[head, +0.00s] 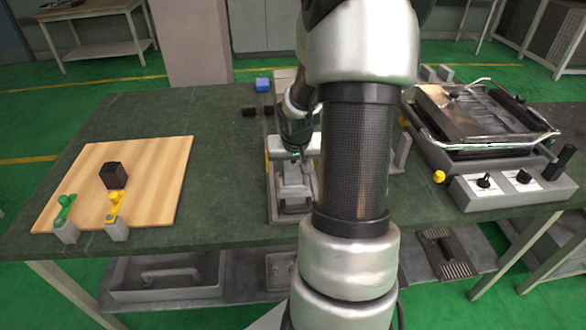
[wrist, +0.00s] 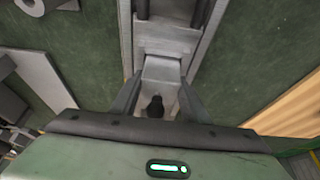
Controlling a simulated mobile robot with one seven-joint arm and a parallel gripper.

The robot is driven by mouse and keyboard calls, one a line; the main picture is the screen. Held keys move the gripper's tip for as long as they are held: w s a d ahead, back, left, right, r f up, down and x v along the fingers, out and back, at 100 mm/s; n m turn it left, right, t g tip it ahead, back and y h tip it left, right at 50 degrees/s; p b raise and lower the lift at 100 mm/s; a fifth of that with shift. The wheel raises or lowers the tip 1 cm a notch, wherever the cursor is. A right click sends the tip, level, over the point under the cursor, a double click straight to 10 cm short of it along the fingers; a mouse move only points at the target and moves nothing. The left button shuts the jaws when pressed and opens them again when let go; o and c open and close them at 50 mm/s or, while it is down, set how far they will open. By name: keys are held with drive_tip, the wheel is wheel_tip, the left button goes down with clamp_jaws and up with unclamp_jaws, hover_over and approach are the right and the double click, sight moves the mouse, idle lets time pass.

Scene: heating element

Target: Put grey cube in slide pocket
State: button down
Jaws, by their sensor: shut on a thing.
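My gripper (wrist: 161,88) points down over the grey slide fixture (wrist: 128,30) and is shut on a light grey block, which looks like the grey cube (wrist: 162,70). The cube sits between the fingertips, in line with the slide's channel. I cannot tell whether it touches the slide or hangs just above it. A dark knob (wrist: 155,106) shows between the fingers. In the head view my gripper (head: 294,160) is low over the slide fixture (head: 276,212) at the table's middle. The pocket itself is hidden by the gripper and cube.
A metal press-like heater (head: 480,115) stands at right.

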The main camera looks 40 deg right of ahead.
drive_tip(key=shift+f, duration=0.2)
drive_tip(key=c, duration=1)
unclamp_jaws()
drive_tip(key=shift+r, duration=0.1)
drive_tip(key=shift+r, duration=0.3)
drive_tip(key=p+v, duration=0.4)
drive_tip(key=v, duration=0.7)
drive_tip(key=shift+s+a+r, duration=0.15)
drive_tip(key=shift+r, duration=0.15)
